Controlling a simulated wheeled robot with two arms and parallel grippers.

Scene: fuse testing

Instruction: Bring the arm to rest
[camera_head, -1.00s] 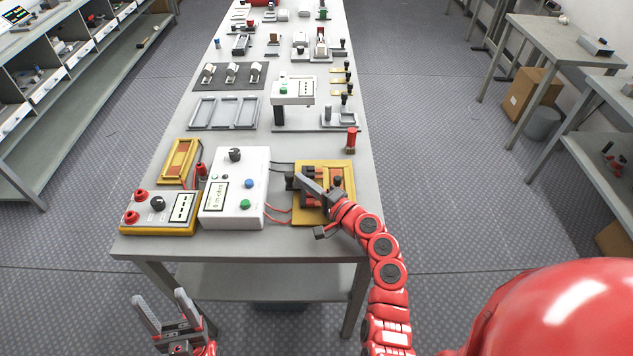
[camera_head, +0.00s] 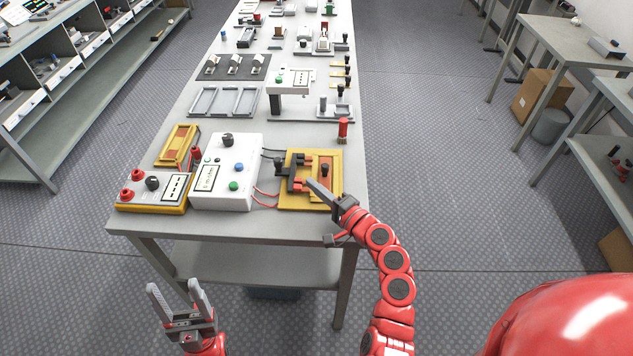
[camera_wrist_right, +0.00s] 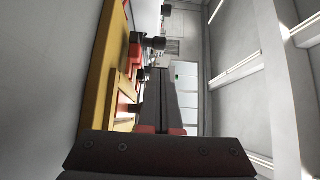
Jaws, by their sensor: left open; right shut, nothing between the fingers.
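My right gripper (camera_head: 317,190) is shut and empty. In the head view its fingertips are over the right part of the yellow fuse test board (camera_head: 296,203), close to the black and red clips on it. In the right wrist view the shut fingers (camera_wrist_right: 160,85) point away beside the yellow board (camera_wrist_right: 103,75); I cannot tell whether they touch it. My left gripper (camera_head: 177,296) is open and empty, low in front of the table, off its left front side.
The white tester box (camera_head: 227,178) and a yellow-based meter (camera_head: 153,194) stand left of the board. A red cylinder (camera_head: 343,130) stands behind it. Trays and fixtures fill the table (camera_head: 240,228) further back.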

